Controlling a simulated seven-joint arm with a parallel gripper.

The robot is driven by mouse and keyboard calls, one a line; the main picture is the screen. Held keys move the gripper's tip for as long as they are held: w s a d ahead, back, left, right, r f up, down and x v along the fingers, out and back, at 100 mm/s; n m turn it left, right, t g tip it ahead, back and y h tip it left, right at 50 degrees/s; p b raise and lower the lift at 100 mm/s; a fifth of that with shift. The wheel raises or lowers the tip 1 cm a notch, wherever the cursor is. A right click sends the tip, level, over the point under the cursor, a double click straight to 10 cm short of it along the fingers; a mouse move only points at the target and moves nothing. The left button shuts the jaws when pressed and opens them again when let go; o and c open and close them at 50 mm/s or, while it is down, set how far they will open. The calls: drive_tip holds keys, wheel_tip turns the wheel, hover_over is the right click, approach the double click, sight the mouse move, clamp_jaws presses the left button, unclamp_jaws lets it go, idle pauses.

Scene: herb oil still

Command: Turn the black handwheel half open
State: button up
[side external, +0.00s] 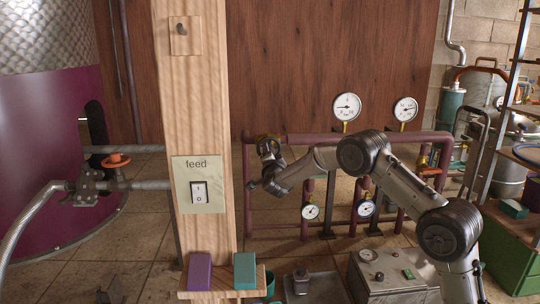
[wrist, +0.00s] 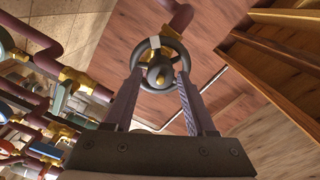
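The dark handwheel (wrist: 172,44) is in the wrist view, with a round rim and a hub, on a plum pipe with a brass fitting behind it. My gripper (wrist: 161,78) has its two fingers well apart, with the hub showing between them. The fingertips overlap the rim in the picture; I cannot tell whether they touch it. In the side external view my gripper (side external: 256,186) is small, near the left end of the plum pipework.
A wooden post (side external: 195,100) with a feed switch (side external: 199,193) stands left of my gripper. Plum pipes (side external: 306,190) with several gauges are on the right. An orange handwheel (side external: 116,158) is at the left. A purple block (side external: 199,271) and a teal block (side external: 245,270) sit on the post's shelf.

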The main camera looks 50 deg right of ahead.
drive_tip(key=shift+o, duration=0.9)
drive_tip(key=shift+a, duration=0.1)
drive_tip(key=v, duration=1.3)
drive_tip(key=shift+s+a, duration=0.2)
drive_tip(key=shift+s, duration=0.1)
drive_tip(key=shift+r, duration=0.1)
